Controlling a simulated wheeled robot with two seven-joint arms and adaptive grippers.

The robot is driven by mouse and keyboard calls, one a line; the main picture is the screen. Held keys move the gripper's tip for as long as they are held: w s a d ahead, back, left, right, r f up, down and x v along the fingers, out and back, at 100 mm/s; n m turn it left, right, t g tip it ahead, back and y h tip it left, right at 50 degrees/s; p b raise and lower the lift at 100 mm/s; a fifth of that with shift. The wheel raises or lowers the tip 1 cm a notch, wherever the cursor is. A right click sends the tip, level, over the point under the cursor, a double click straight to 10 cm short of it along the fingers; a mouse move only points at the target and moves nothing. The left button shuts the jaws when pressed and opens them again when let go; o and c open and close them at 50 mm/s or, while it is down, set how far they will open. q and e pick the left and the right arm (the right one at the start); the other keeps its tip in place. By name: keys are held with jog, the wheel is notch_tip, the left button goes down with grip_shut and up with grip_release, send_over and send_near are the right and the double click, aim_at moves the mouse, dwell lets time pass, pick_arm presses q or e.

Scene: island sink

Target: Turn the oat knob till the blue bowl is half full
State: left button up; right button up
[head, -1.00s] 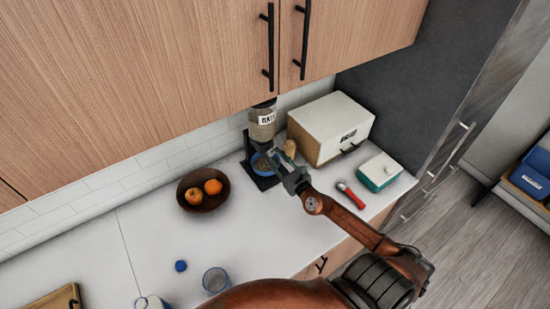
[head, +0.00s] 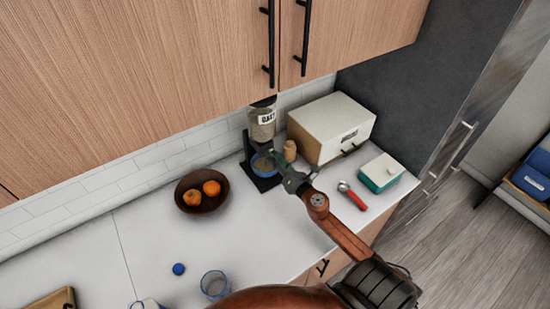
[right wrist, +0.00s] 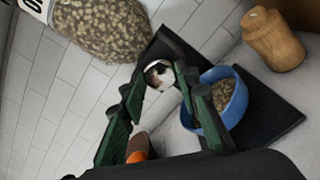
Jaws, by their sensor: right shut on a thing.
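The oat dispenser (head: 262,124) has a clear jar with an OATS label and stands on a dark base against the tiled wall. Its oat-filled jar (right wrist: 105,28) is at the top left in the right wrist view. The knob (right wrist: 158,74) shows as a small pale round face between the green fingers of my right gripper (right wrist: 159,80), which is shut on it. In the head view my right gripper (head: 274,156) partly hides the blue bowl (head: 261,165). The bowl (right wrist: 235,104) sits on the base with oats in it, their surface below the rim. My left gripper is out of view.
A wooden jar (head: 290,151) and a bread box (head: 330,128) stand right of the dispenser. A red-handled scoop (head: 353,197) and a teal-and-white dish (head: 380,173) lie further right. A fruit bowl (head: 201,203), a blue cap (head: 179,269) and a glass (head: 214,284) are on the left.

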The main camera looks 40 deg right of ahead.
jog(key=shift+m, duration=0.8)
jog(key=o, duration=1.2)
jog(key=shift+c, duration=0.2)
jog(key=s+a, duration=0.1)
jog(key=s, duration=1.1)
jog(key=shift+a, duration=0.1)
